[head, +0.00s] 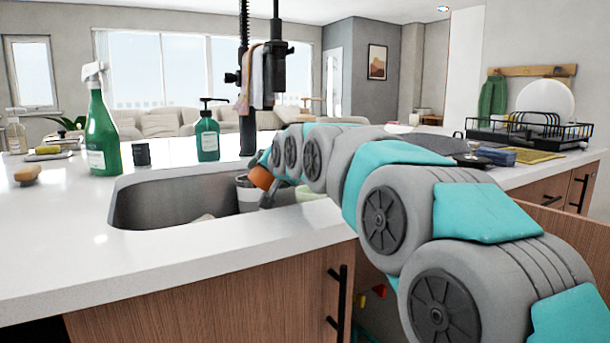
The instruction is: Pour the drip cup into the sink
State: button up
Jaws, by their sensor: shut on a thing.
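The sink (165,203) is a grey basin set into the white island counter. My arm reaches over the counter from the right, and my gripper (271,192) is at the right part of the sink. My gripper is shut on a small orange-brown cup (261,177), which looks tilted; I take it for the drip cup. Its mouth and contents cannot be made out. A pale grey cup-like container (247,194) is in the sink just left of and below it. Part of a pale green bowl (308,194) shows behind my arm. The fingers are small and partly hidden.
A black faucet (246,125) rises behind the sink with a cloth (259,75) near it. A green spray bottle (102,135), a dark small jar (141,154) and a green soap pump (207,138) stand left and behind. A dish rack (530,132) is far right.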

jog(key=shift+w+d+r+m+y, duration=0.1)
jog(key=shift+d+r+m+y, duration=0.1)
jog(key=shift+r+m+y, duration=0.35)
jog(key=shift+d+r+m+y, duration=0.15)
jog(key=shift+r+m+y, duration=0.45)
jog(key=shift+m, duration=0.35)
jog(key=shift+d+r+m+y, duration=0.15)
jog(key=shift+r+m+y, duration=0.4)
jog(key=shift+m, duration=0.35)
dwell(1.4)
jog(key=shift+w+d+r+m+y, duration=0.3)
jog(key=shift+d+r+m, duration=0.15)
jog(key=shift+d+m, duration=0.2)
dwell(0.5)
jog(key=shift+d, duration=0.1)
